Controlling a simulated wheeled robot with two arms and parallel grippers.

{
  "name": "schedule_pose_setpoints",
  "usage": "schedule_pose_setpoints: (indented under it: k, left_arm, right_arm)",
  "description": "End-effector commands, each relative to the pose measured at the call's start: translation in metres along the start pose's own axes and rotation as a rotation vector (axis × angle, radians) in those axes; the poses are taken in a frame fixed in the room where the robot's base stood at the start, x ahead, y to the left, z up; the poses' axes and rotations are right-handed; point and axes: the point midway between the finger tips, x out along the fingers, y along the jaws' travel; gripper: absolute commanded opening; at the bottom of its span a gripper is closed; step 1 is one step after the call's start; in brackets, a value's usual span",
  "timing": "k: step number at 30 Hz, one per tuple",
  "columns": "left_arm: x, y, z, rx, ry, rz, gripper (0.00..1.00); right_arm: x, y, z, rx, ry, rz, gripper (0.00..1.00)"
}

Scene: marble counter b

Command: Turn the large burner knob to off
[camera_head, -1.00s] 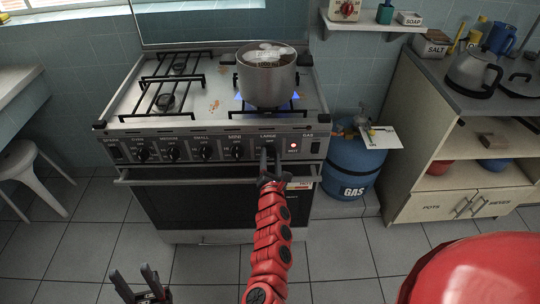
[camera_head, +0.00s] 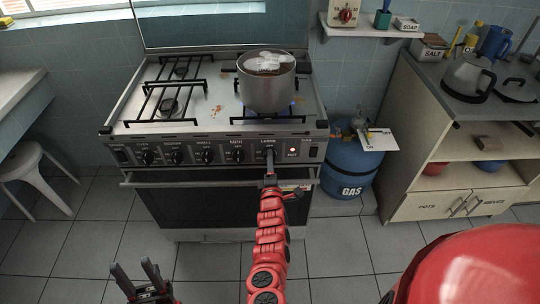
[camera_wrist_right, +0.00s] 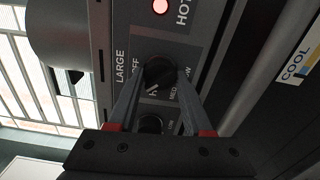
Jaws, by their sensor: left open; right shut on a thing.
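The large burner knob (camera_wrist_right: 160,72) is a dark knob on the stove's front panel, under the label LARGE. In the right wrist view my right gripper (camera_wrist_right: 160,92) has its two fingers on either side of the knob, shut on it. In the head view this gripper (camera_head: 270,160) reaches the panel and mostly hides the knob. The OFF marking is partly covered by the knob and fingers. My left gripper (camera_head: 137,278) is open and empty at the bottom left, low in front of the stove.
A steel pot (camera_head: 266,88) stands on the front right burner, with a small blue glow beneath it. A red HOT light (camera_head: 292,151) is lit right of the knob. The oven handle (camera_head: 215,182) runs below the panel. A blue gas cylinder (camera_head: 350,170) stands right of the stove.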

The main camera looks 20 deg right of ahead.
Motion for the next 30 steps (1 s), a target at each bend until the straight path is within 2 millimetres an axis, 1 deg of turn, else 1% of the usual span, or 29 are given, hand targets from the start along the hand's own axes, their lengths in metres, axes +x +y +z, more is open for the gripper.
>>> schedule_pose_setpoints:
  k: [1,3,11,15,18,24,25,29,30]
  left_arm:
    - [0.005,0.0,-0.001,0.0,0.0,0.0,0.5]
    - [0.006,0.0,-0.001,0.0,0.0,0.0,0.5]
    - [0.006,0.0,-0.001,0.0,0.0,0.0,0.5]
    - [0.018,-0.001,-0.003,0.0,0.0,0.0,0.5]
    - [0.02,-0.001,-0.003,0.0,0.0,0.0,0.5]
    - [0.019,-0.001,-0.003,0.0,0.0,0.0,0.5]
    - [0.019,-0.001,-0.003,0.0,0.0,0.0,0.5]
    - [0.019,-0.001,-0.003,0.0,0.0,0.0,0.5]
    - [0.019,-0.001,-0.003,0.0,0.0,0.0,0.5]
  right_arm:
    - [0.0,0.003,-0.001,0.041,0.003,-0.001,0.19]
    - [0.0,0.001,-0.001,0.078,0.002,0.001,0.19]
    - [0.0,0.001,-0.001,0.094,0.003,0.002,0.19]
    - [0.0,0.004,-0.001,0.23,0.002,-0.001,0.19]
    - [0.0,0.001,-0.002,0.31,0.004,-0.002,0.19]
    - [0.0,0.0,-0.002,0.325,0.004,-0.001,0.19]
    - [0.0,0.0,-0.002,0.325,0.005,0.0,0.54]
    - [0.0,0.0,-0.002,0.324,0.004,0.0,0.78]
    - [0.0,0.0,-0.002,0.324,0.003,0.0,0.8]
